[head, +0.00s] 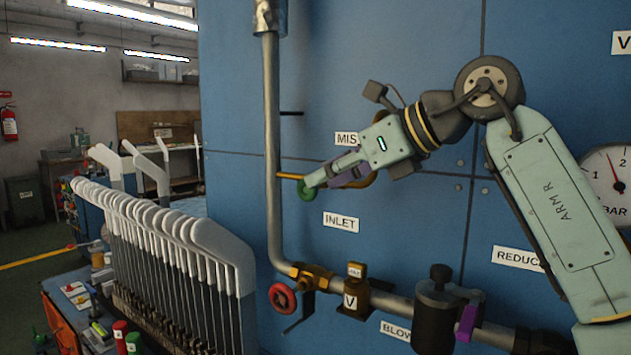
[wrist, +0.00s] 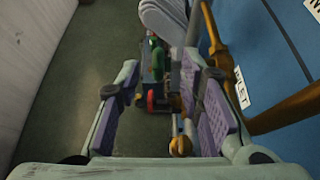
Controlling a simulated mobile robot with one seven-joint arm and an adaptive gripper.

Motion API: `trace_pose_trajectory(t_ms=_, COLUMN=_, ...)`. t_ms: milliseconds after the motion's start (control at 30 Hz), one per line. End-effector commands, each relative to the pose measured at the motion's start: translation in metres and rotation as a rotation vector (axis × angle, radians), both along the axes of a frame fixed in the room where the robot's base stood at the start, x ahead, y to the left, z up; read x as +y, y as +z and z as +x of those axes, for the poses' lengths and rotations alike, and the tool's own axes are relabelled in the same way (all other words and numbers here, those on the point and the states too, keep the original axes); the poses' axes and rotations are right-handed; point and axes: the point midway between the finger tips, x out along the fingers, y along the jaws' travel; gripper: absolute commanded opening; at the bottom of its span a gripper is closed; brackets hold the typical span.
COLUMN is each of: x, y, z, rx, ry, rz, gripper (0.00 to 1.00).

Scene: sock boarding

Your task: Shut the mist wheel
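The mist wheel is a small green handwheel (head: 306,190) on the blue panel, below a partly covered label reading "MIS" (head: 347,138). My gripper (head: 322,178) reaches down and left to it, with its fingertips at or overlapping the wheel's upper right. I cannot tell whether they touch. In the wrist view my gripper (wrist: 165,105) has its two purple-padded fingers well apart. Green and red items show through the gap, but I cannot tell whether the wheel is among them. A small brass part (wrist: 180,146) lies beside the right finger.
A vertical grey pipe (head: 271,150) runs just left of the wheel. A red handwheel (head: 283,297) and brass valve sit below, under the "INLET" label (head: 341,222). A row of white sock boards (head: 170,225) stands at the left. A pressure gauge (head: 606,185) is at far right.

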Motion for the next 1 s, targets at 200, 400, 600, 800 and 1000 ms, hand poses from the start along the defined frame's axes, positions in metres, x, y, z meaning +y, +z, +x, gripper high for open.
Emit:
trace_pose_trajectory(t_ms=200, x=-0.035, y=0.024, z=-0.025, rx=-0.002, ry=-0.003, rz=0.001, gripper=0.34)
trace_pose_trajectory(t_ms=400, x=-0.055, y=0.036, z=-0.039, rx=0.0, ry=-0.002, rz=0.002, gripper=0.34)
trace_pose_trajectory(t_ms=600, x=-0.059, y=0.04, z=-0.044, rx=-0.001, ry=0.001, rz=0.001, gripper=0.34)
trace_pose_trajectory(t_ms=800, x=-0.06, y=0.04, z=-0.043, rx=0.0, ry=0.001, rz=0.001, gripper=0.34)
trace_pose_trajectory(t_ms=1000, x=-0.02, y=0.077, z=-0.049, rx=-0.071, ry=0.077, rz=0.123, gripper=0.34)
